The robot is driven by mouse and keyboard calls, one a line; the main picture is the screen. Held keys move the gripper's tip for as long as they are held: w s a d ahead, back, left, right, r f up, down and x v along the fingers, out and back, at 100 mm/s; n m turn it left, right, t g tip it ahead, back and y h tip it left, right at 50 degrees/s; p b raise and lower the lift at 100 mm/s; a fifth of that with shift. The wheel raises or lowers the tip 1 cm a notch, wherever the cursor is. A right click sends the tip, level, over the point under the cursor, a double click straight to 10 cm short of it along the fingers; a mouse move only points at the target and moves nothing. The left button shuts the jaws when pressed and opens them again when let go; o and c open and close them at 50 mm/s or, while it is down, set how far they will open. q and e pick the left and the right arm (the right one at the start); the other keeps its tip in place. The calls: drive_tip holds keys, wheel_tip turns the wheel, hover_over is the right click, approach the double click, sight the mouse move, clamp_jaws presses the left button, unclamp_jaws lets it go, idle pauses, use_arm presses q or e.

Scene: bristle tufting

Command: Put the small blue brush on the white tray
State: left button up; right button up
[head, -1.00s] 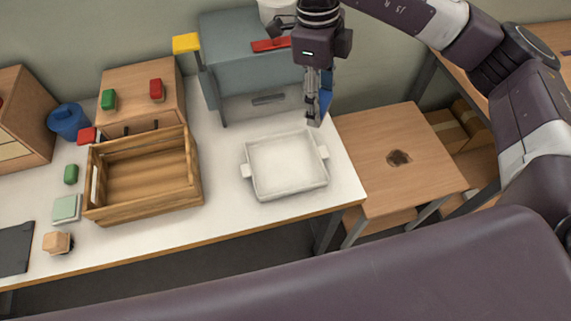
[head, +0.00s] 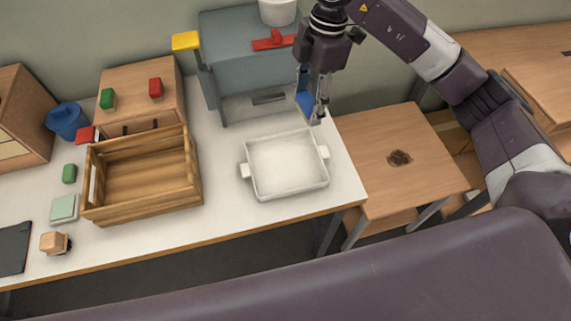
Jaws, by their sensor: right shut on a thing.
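My right gripper (head: 312,108) points down above the back right part of the white table. It is shut on the small blue brush (head: 304,102), whose blue part shows at the left of the fingers. The fingers hide part of the brush. The white tray (head: 288,187) lies on the table just in front of the gripper, with a handle on its left and right sides. The tray looks empty. The gripper is beyond the tray's back right corner, not over its middle. My left gripper is not in view.
A wooden crate (head: 150,203) stands left of the tray. A grey machine (head: 240,68) with a red part (head: 273,40) stands behind it. The table (head: 230,220) is bare in front of the tray. A wooden stool (head: 420,165) stands at the right.

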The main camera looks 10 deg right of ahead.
drive_tip(key=shift+f+m, duration=0.25)
drive_tip(key=shift+m, duration=0.35)
drive_tip(key=p, duration=0.3)
hover_over(301, 162)
drive_tip(key=f, duration=1.4)
drive_tip(key=shift+d+f, duration=0.2)
drive_tip(key=shift+f, duration=0.1)
wheel_tip(301, 162, down, 5)
drive_tip(key=shift+r+p, duration=0.1)
drive_tip(key=shift+p, duration=0.25)
drive_tip(key=shift+w+f, duration=0.1)
drive_tip(key=shift+f, duration=0.1)
drive_tip(key=shift+f, duration=0.2)
drive_tip(key=o, duration=1.1)
